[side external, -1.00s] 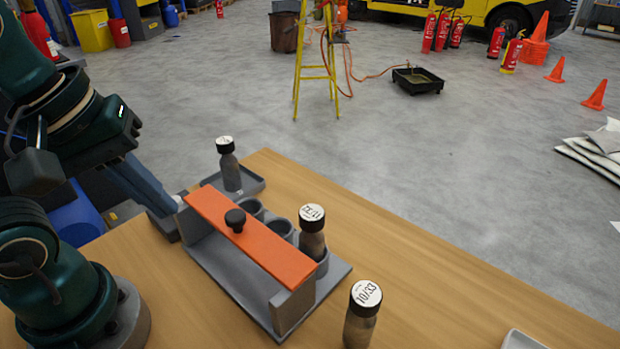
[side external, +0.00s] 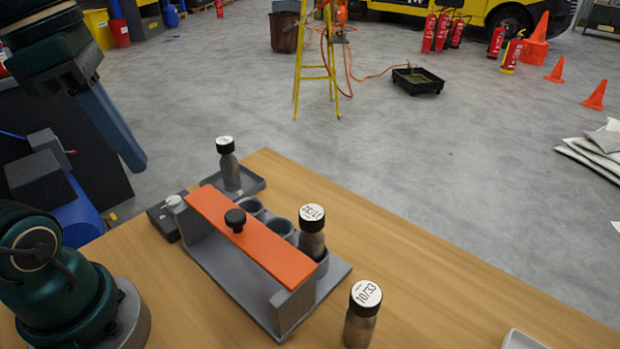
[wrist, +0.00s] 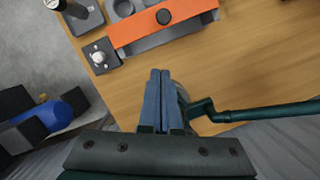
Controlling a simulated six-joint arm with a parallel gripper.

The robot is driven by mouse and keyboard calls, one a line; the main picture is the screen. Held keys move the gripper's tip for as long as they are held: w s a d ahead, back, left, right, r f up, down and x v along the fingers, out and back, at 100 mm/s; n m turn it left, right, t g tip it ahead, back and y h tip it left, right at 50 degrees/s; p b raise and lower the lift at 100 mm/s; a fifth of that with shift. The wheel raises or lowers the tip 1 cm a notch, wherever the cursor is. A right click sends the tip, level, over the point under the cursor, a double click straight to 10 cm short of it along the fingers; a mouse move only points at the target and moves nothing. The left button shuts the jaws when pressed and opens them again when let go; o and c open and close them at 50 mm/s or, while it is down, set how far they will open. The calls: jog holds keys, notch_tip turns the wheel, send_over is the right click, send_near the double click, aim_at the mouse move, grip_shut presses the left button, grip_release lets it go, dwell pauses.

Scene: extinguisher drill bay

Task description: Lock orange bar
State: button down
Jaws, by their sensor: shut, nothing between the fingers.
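The orange bar (side external: 262,243) lies across the top of the grey rack (side external: 232,285), resting on its end walls, with a black knob (side external: 235,219) in its middle. It also shows in the wrist view (wrist: 135,31). A dark block (side external: 163,223) with a pale knob (side external: 173,200) sits at the bar's left end; in the wrist view the block's pale knob (wrist: 98,57) lies beside the bar's end. I cannot tell whether it holds the bar. My gripper (side external: 137,163) is shut and empty, above and left of the block, touching nothing. Its blue fingers are together in the wrist view (wrist: 160,75).
One dark-capped bottle (side external: 312,240) stands in the rack, another (side external: 229,170) on a small grey tray (side external: 253,183) behind, and a third (side external: 360,320) on the table at front. A pale tray (side external: 522,340) is at the lower right edge.

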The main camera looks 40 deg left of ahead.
jog(key=shift+f, duration=0.1)
send_over(225, 232)
jog(key=s, duration=0.1)
jog(key=shift+s+a+f, duration=0.1)
jog(key=shift+a+f, duration=0.05)
jog(key=shift+f, duration=2.45)
jog(key=shift+s+a+f, duration=0.1)
jog(key=shift+a+f, duration=0.05)
jog(key=shift+f, duration=2.4)
jog(key=shift+w, duration=0.1)
jog(key=shift+w, duration=1.5)
jog(key=shift+s, duration=0.1)
